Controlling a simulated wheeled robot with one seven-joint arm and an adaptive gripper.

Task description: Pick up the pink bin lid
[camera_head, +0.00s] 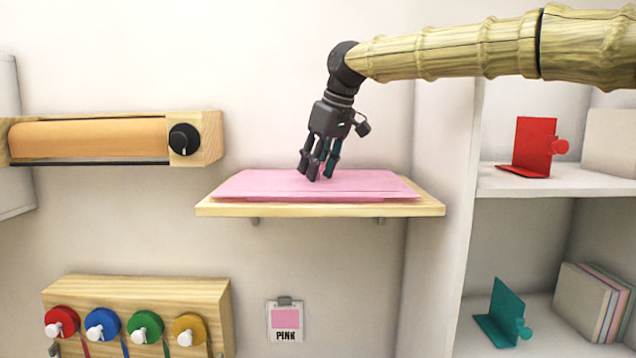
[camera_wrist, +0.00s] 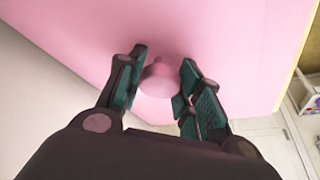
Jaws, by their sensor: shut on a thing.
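The pink bin lid (camera_head: 250,185) is a flat pink sheet lying on a wooden wall shelf (camera_head: 320,209) in the head view. In the wrist view the pink lid (camera_wrist: 220,35) fills the upper part, with a round pink knob (camera_wrist: 160,80) on it. My gripper (camera_head: 319,172) reaches down to the lid from above, near its middle. In the wrist view my gripper (camera_wrist: 158,85) has its green-padded fingers on both sides of the knob, shut on it. The lid looks flat on the shelf; whether any gap lies under it I cannot tell.
A card marked PINK (camera_head: 286,320) hangs below the shelf. An orange roll holder (camera_head: 100,138) is on the wall at left, above a wooden rack (camera_head: 140,290) with several coloured round pieces. At right, a shelf unit (camera_head: 550,188) holds red (camera_head: 533,145) and teal (camera_head: 505,310) bookends.

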